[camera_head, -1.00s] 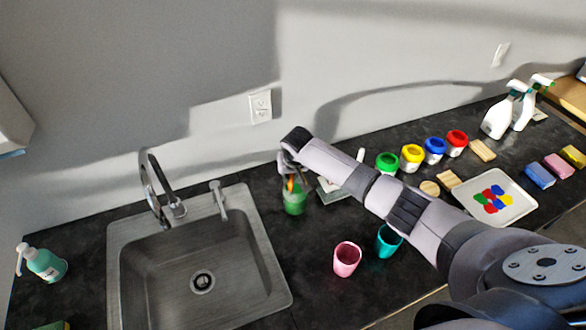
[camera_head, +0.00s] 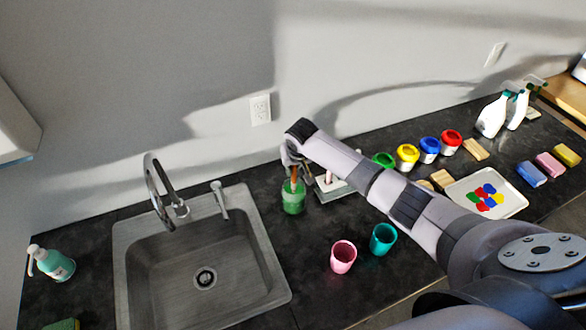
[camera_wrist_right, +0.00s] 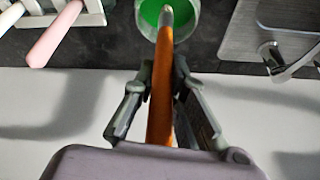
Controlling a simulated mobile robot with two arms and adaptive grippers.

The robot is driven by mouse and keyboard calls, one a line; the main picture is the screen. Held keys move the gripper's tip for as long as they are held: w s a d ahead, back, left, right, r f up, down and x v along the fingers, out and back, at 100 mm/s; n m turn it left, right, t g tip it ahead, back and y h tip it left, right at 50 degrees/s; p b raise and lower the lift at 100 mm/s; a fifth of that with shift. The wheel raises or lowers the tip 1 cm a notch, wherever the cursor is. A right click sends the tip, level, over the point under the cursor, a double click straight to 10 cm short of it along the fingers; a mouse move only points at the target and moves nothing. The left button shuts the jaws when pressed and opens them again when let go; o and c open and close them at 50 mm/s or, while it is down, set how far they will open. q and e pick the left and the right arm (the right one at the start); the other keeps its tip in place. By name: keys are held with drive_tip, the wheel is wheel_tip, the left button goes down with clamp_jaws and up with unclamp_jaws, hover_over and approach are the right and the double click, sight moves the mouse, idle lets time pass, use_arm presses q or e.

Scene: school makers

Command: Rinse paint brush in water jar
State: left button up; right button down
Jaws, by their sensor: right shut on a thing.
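The water jar (camera_head: 292,200) is a clear jar with green liquid, standing on the dark counter right of the sink. It also shows at the top of the right wrist view (camera_wrist_right: 181,30). My right gripper (camera_head: 293,168) is just above the jar, shut on the paint brush (camera_wrist_right: 161,85). The brush has an orange handle and a metal ferrule; its lower end reaches into the jar mouth over the green liquid. The bristles are hard to make out. My left gripper is not in view.
A steel sink (camera_head: 273,240) with a faucet (camera_head: 158,190) lies left of the jar. A brush holder (camera_head: 330,191) stands just right of it. Pink (camera_head: 343,257) and teal (camera_head: 383,239) cups stand in front. Paint pots, a paint tray (camera_head: 512,203) and sponges lie farther right.

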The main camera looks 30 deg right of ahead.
wheel_tip(320, 180, up, 10)
drive_tip(key=shift+f, duration=0.2)
idle(0.8)
idle(0.5)
